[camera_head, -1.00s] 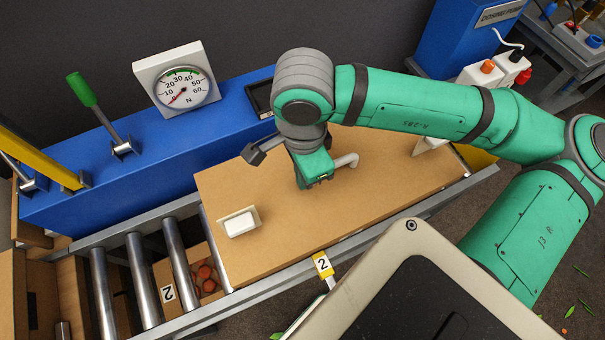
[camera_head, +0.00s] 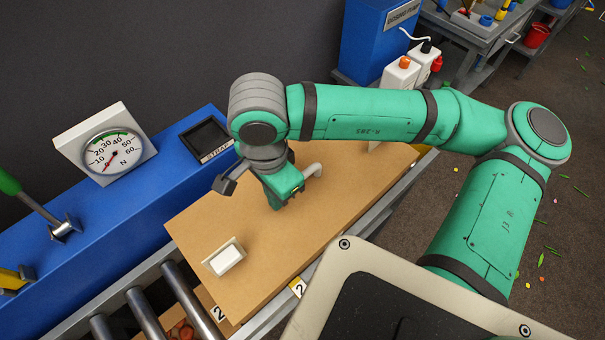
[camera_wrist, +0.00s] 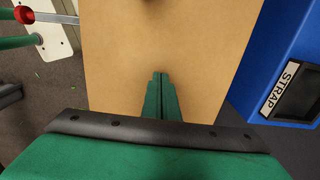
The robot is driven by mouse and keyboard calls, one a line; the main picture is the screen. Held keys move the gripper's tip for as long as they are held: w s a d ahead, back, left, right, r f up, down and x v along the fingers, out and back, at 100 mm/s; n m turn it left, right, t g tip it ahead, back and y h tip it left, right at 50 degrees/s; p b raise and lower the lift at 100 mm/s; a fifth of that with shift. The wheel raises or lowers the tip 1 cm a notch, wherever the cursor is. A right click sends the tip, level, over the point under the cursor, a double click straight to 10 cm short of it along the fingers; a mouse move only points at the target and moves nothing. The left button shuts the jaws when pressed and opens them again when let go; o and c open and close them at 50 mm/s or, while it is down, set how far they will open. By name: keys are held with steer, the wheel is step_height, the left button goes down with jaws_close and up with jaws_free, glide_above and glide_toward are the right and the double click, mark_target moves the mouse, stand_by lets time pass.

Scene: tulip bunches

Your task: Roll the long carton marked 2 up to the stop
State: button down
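The long tan carton (camera_head: 235,285) lies on the roller conveyor, with a white block-like fitting (camera_head: 224,258) on its top near the left end. A tag with a 2 (camera_head: 298,288) shows at its near side by the rail; another 2 (camera_head: 218,313) shows low by the rollers. My gripper (camera_head: 287,200) is over the carton's top, beside a pale bent handle (camera_head: 313,171). In the wrist view my gripper's green fingers (camera_wrist: 160,95) are together with nothing between them, over the bare carton top (camera_wrist: 205,50). Touch with the carton is unclear. I cannot pick out the stop.
Bare rollers (camera_head: 182,292) show left of the carton. Behind runs a blue ledge (camera_head: 150,185) with a force gauge (camera_head: 106,145), a strap tray (camera_head: 207,140) and a green-handled lever (camera_head: 35,205). A blue cabinet (camera_head: 375,45) and white bottles (camera_head: 400,75) stand at the back right.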

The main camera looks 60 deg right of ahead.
mark_target(308, 170)
steer(key=shift+s+d, duration=0.4)
steer(key=shift+d, duration=0.85)
steer(key=shift+s+d, duration=0.4)
steer(key=shift+d, duration=0.85)
steer(key=shift+s+d, duration=0.4)
steer(key=shift+d, duration=0.85)
steer(key=shift+s, duration=0.15)
steer(key=shift+s+d, duration=0.2)
steer(key=shift+d, duration=0.3)
steer(key=shift+s+d, duration=0.3)
steer(key=shift+d, duration=0.7)
steer(key=shift+s+d, duration=0.25)
steer(key=shift+d, duration=0.8)
steer(key=shift+s+d, duration=0.3)
steer(key=shift+d, duration=0.7)
steer(key=shift+s, duration=0.15)
steer(key=shift+w+a, duration=0.15)
steer(key=shift+a, duration=0.4)
steer(key=shift+w+a, duration=0.15)
steer(key=shift+a, duration=0.35)
step_height(308, 170, up, 8)
steer(key=shift+w, duration=0.15)
